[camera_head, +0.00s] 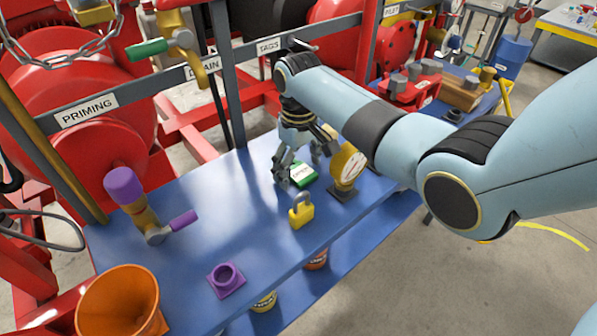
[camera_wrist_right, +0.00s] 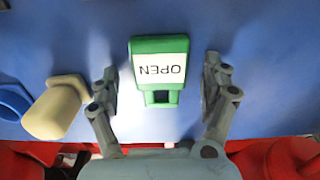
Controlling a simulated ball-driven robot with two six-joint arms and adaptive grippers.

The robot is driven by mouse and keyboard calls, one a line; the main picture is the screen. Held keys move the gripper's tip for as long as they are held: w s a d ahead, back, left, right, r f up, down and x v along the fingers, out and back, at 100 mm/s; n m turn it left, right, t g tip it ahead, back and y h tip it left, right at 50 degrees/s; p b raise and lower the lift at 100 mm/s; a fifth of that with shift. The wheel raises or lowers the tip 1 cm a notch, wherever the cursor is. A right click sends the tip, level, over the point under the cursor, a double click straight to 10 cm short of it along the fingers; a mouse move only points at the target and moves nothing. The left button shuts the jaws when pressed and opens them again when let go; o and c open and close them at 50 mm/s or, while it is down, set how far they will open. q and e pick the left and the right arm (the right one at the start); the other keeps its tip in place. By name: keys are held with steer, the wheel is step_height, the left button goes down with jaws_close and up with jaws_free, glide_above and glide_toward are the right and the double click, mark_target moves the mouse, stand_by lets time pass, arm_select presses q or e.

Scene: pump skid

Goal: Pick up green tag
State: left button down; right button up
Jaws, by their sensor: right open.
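The green tag (camera_head: 303,173) lies on the blue bench top, with a white label reading OPEN. In the right wrist view the tag (camera_wrist_right: 160,70) lies between the two fingers, with a gap on each side. My right gripper (camera_head: 296,170) is open and reaches down over the tag, its fingers hiding part of it in the head view. It also shows in the right wrist view (camera_wrist_right: 160,88), empty. My left gripper is not in view.
A gauge with a yellow rim (camera_head: 347,165) stands close right of the tag. A yellow padlock (camera_head: 301,212) is nearer the front edge. A purple-handled valve (camera_head: 147,212), a purple square fitting (camera_head: 226,279) and an orange bucket (camera_head: 118,302) are at the left. The bench's middle left is clear.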

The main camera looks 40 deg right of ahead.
mark_target(299, 170)
steer(key=c, duration=1.3)
steer(key=shift+o, duration=0.2)
step_height(299, 170, up, 10)
